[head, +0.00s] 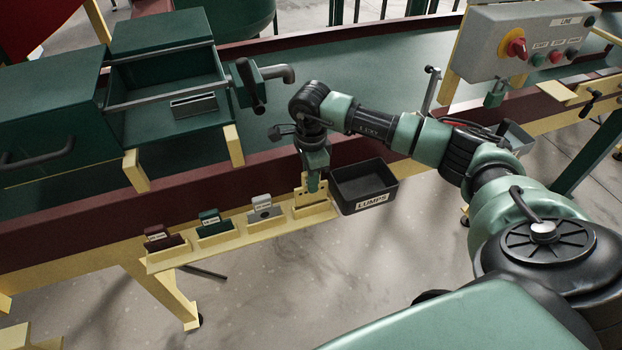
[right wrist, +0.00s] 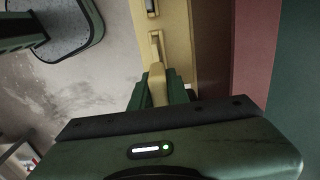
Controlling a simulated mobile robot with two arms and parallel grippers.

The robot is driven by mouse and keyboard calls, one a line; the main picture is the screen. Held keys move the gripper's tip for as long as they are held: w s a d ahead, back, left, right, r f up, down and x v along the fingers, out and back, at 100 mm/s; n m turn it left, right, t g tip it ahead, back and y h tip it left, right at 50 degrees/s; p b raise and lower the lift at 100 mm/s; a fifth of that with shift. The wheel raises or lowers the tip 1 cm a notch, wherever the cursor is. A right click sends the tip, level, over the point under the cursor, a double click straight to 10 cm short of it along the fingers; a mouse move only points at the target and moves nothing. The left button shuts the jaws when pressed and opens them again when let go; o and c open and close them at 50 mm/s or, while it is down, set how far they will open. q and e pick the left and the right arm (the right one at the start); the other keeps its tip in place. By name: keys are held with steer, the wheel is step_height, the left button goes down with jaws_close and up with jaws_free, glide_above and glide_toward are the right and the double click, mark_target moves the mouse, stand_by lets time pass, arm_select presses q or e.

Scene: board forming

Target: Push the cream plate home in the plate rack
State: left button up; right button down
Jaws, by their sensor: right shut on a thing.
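The plate rack (head: 230,243) is a cream shelf along the front of the machine, with a row of slotted blocks. A maroon plate (head: 158,236), a green plate (head: 209,217) and a grey plate (head: 261,201) stand in its slots. The cream plate (head: 299,197) is at the right-end block, partly hidden by my right gripper (head: 314,184). In the right wrist view the green fingers are closed on the cream plate (right wrist: 157,88). I cannot tell how deep it sits in its slot. My left gripper is not in view.
A black bin labelled LUMPS (head: 364,183) stands close to the right of the rack's end. Behind the rack runs a maroon rail (head: 75,240). A green box with a handle (head: 50,130) is at the left. A control box (head: 530,42) is at upper right.

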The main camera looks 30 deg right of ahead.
mark_target(311, 202)
steer(key=shift+f+b, duration=1.8)
steer(key=shift+f, duration=0.35)
steer(key=c, duration=1.3)
jaws_free()
steer(key=shift+r, duration=0.1)
step_height(311, 202, up, 8)
steer(key=shift+f+b, duration=0.1)
steer(key=shift+b, duration=0.7)
